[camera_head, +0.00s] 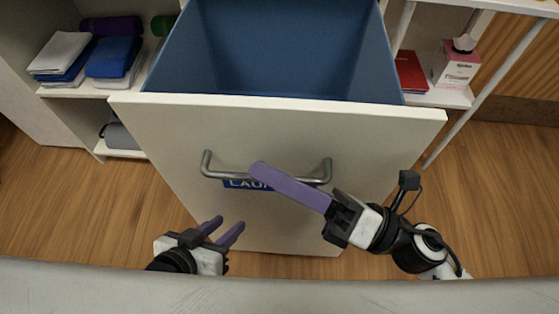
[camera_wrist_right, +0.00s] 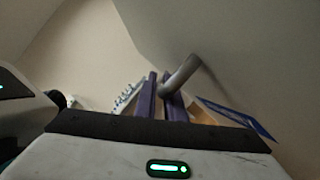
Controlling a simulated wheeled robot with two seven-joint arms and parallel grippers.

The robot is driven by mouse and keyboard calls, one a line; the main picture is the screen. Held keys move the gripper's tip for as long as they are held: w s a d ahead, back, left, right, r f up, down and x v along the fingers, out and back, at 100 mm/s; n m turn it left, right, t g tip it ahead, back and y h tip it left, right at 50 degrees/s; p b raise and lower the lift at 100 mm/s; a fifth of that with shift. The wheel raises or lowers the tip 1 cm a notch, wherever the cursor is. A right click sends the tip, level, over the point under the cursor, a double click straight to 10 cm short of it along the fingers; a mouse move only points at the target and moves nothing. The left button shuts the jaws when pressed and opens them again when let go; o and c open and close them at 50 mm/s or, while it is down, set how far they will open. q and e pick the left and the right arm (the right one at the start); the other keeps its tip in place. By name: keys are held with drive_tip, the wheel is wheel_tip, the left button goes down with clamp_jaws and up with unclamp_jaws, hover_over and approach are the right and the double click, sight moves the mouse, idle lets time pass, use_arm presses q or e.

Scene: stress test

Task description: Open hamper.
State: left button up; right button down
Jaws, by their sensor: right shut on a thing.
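The hamper is a pale front panel (camera_head: 180,125) with a blue bin (camera_head: 270,45) behind it. It stands open, pulled out from between the shelves, and the bin's inside looks empty. A grey metal handle (camera_head: 221,175) crosses the panel above a blue label (camera_head: 238,184), partly hidden by my gripper. My right gripper (camera_head: 258,168) has its purple fingers shut on the handle bar. In the right wrist view the handle (camera_wrist_right: 180,75) meets the purple fingers (camera_wrist_right: 160,84). My left gripper (camera_head: 231,222) is open and empty, low in front of the panel.
Shelves at left hold folded cloths (camera_head: 112,58) and rolled towels (camera_head: 110,26). Shelves at right hold a red book (camera_head: 410,72) and a tissue box (camera_head: 456,66). Wooden floor (camera_head: 90,195) is clear on both sides of the panel.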

drive_tip(key=c, duration=2.1)
unclamp_jaws()
drive_tip(key=shift+d, duration=0.1)
drive_tip(key=v, duration=1)
drive_tip(key=shift+s+b, duration=0.1)
drive_tip(key=shift+b, duration=0.2)
